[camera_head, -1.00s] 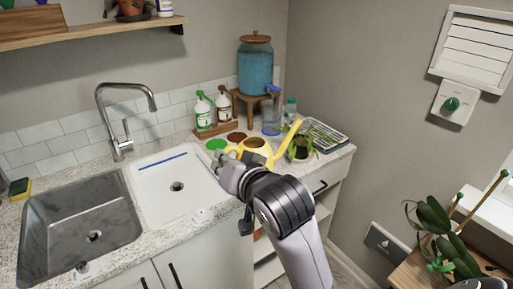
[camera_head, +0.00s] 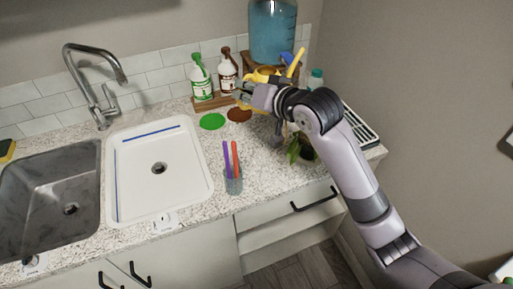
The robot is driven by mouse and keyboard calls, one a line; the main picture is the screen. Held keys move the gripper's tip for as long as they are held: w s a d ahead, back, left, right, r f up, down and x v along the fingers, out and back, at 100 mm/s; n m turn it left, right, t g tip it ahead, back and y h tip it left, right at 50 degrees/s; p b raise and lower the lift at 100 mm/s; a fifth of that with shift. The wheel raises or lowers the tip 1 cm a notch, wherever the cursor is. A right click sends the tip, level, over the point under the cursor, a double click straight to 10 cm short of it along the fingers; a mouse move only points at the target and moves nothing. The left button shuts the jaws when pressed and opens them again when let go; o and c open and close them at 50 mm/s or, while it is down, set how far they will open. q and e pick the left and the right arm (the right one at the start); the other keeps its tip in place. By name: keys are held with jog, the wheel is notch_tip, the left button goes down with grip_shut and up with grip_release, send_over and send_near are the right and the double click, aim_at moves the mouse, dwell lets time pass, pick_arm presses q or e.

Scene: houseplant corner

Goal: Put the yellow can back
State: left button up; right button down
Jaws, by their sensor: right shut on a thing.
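The yellow can (camera_head: 263,77), a watering can with a long spout pointing up to the right, shows behind my right gripper, in front of the blue dispenser's stand. My right gripper (camera_head: 246,93) is shut on it; the gripper and wrist hide most of the can's body. The can appears held above the counter, but its underside is hidden. A green disc (camera_head: 212,121) and a brown disc (camera_head: 239,115) lie bare on the counter left of and below the gripper. My left gripper is not in view.
Two pump bottles, green-labelled (camera_head: 200,82) and brown-topped (camera_head: 227,72), stand on a wooden tray behind the discs. The blue dispenser (camera_head: 272,32) is at the back. A potted plant (camera_head: 304,150) is under my arm.

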pick_arm(q)
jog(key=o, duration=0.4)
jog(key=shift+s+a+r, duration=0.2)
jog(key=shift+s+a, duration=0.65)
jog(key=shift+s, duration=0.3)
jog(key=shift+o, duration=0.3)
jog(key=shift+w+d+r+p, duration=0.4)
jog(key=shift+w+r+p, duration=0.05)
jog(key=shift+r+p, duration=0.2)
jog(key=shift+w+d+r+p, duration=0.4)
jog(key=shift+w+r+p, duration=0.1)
jog(key=shift+p, duration=0.1)
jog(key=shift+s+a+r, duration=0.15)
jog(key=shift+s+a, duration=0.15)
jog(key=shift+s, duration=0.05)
pick_arm(e)
jog(key=shift+n+g+y, duration=0.4)
jog(key=shift+n+y, duration=0.1)
jog(key=a+f, duration=0.1)
jog(key=f, duration=0.6)
jog(key=w+a+f, duration=0.1)
jog(key=f, duration=1.2)
jog(key=shift+w+a+f, duration=0.25)
jog(key=shift+a+f, duration=0.1)
jog(key=shift+a, duration=0.05)
jog(key=shift+f, duration=0.1)
jog(key=c, duration=2.2)
grip_release()
jog(key=shift+f, duration=0.1)
jog(key=o, duration=0.5)
